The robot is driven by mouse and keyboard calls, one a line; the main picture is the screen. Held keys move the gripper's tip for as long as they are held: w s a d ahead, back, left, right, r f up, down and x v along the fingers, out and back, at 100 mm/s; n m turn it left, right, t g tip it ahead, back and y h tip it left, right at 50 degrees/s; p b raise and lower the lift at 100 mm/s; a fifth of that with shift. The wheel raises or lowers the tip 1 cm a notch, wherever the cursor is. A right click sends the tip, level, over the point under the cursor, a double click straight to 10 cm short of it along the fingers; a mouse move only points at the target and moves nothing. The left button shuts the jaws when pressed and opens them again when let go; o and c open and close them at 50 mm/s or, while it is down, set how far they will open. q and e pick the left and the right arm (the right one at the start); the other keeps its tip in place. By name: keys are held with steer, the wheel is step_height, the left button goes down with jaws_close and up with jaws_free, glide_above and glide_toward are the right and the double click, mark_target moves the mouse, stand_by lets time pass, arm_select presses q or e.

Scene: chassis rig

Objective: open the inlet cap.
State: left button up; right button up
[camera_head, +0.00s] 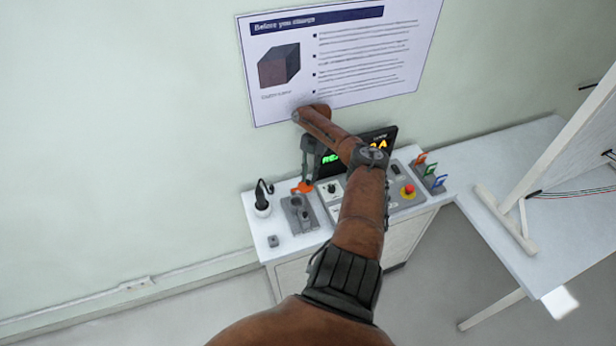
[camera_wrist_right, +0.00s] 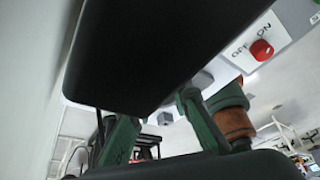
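An orange part (camera_head: 302,187), which looks like the inlet cap, shows at the back of the white bench's device row. My right gripper (camera_head: 311,174) is just above and beside it, pointing down; whether it touches is unclear. In the right wrist view the gripper's two green-tinted fingers (camera_wrist_right: 163,132) stand apart with nothing seen between them. An orange-brown cylindrical part (camera_wrist_right: 234,122) shows beyond the right-hand finger, not between the fingers. A large dark block hides much of that view. My left gripper is not in view.
A black display (camera_head: 384,138) stands close right of the gripper. A red OFF/ON knob (camera_wrist_right: 262,50) shows in the wrist view.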

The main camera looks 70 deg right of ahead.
steer(key=o, duration=0.3)
steer(key=shift+r, duration=0.2)
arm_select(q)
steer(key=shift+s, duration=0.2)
arm_select(e)
step_height(320, 180, up, 10)
steer(key=shift+f, duration=0.15)
stand_by(0.5)
